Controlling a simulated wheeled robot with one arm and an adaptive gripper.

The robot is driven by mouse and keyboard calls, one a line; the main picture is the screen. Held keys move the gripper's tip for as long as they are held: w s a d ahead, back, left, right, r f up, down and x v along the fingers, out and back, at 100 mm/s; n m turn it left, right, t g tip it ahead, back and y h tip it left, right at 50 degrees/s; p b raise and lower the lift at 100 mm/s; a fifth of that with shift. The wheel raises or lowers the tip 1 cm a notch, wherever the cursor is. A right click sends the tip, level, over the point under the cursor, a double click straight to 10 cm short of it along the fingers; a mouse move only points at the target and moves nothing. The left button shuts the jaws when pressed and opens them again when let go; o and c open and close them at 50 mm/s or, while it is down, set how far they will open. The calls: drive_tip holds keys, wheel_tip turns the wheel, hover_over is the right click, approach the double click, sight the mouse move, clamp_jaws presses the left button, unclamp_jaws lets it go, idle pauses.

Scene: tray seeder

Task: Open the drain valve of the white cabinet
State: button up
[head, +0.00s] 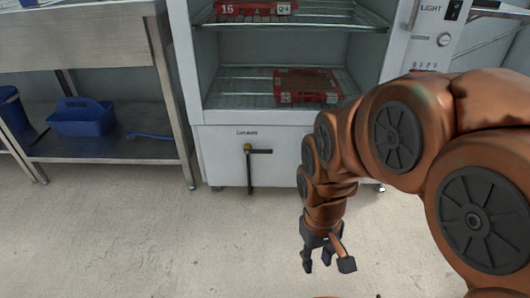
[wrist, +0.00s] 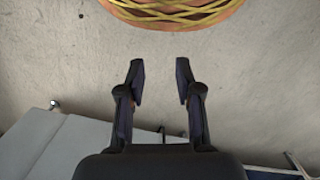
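The white cabinet (head: 222,150) stands at the back centre in the head view. Its drain valve (head: 249,149) is on the lower front panel, with a brass-coloured body, a dark lever pointing right, roughly level, and a dark pipe running down towards the floor. My gripper (head: 327,264) hangs low over the floor, in front of the cabinet and to the right of the valve, clear of it. In the wrist view my gripper (wrist: 159,68) has its fingers apart with nothing between them. I cannot clearly make out the valve there.
A steel table (head: 95,150) stands left of the cabinet, with a blue caddy (head: 82,117) on its lower shelf. Red trays (head: 307,86) lie on the cabinet's wire shelves. The floor before the valve is clear.

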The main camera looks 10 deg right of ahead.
drive_tip(key=shift+o, duration=0.8)
drive_tip(key=w+d+f+n+t+p, duration=0.1)
drive_tip(key=w+d+f+n+t, duration=0.1)
drive_tip(key=w, duration=0.8)
drive_tip(key=w+d+f+n+t+h+p, duration=0.1)
drive_tip(key=w+d+f+n+t+p, duration=0.1)
drive_tip(key=w, duration=0.8)
drive_tip(key=w+d+f+n+t+p, duration=0.2)
drive_tip(key=w+d+n+t, duration=0.1)
drive_tip(key=w, duration=0.8)
drive_tip(key=shift+d+f+t+h, duration=0.3)
drive_tip(key=shift+d+t, duration=0.2)
drive_tip(key=shift+d, duration=0.1)
drive_tip(key=n+t+y+p, duration=0.4)
drive_tip(key=n+t+p, duration=0.4)
drive_tip(key=n+t, duration=0.3)
approach(267, 152)
drive_tip(key=w, duration=0.1)
drive_tip(key=shift+n, duration=0.3)
drive_tip(key=w, duration=0.2)
drive_tip(key=w+b, duration=0.1)
drive_tip(key=w, duration=0.1)
drive_tip(key=w+a+b, duration=0.1)
drive_tip(key=w, duration=0.2)
drive_tip(key=shift+f, duration=0.2)
drive_tip(key=shift+w+a+r, duration=0.1)
drive_tip(key=shift+w, duration=0.45)
clamp_jaws()
